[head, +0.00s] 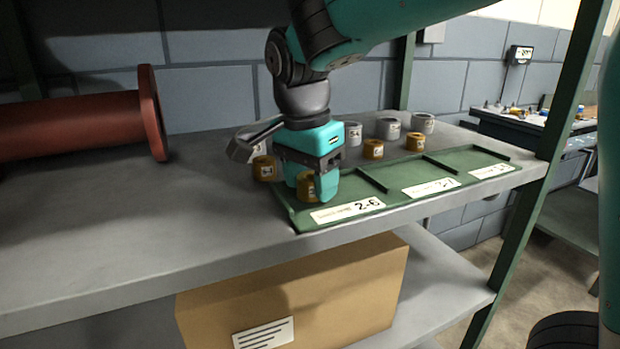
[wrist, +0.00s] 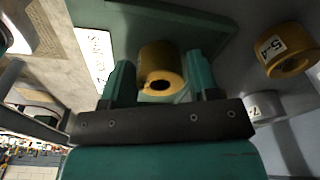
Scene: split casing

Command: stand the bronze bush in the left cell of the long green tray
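The long green tray (head: 407,172) lies along the shelf's front edge, with low dividers and a white label at the front of each cell. The left cell's label (head: 347,212) reads 2-6. My gripper (head: 312,184) is low over the left end of this cell, pointing down. The fingers partly hide the cell's left end.
Another bronze bush (head: 265,169) stands left of my gripper, and one (head: 373,149) stands behind the tray. Grey bushes (head: 388,128) stand further back. A red flanged pipe (head: 75,125) lies at left. The tray's middle and right cells look empty. A cardboard box (head: 300,300) sits below.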

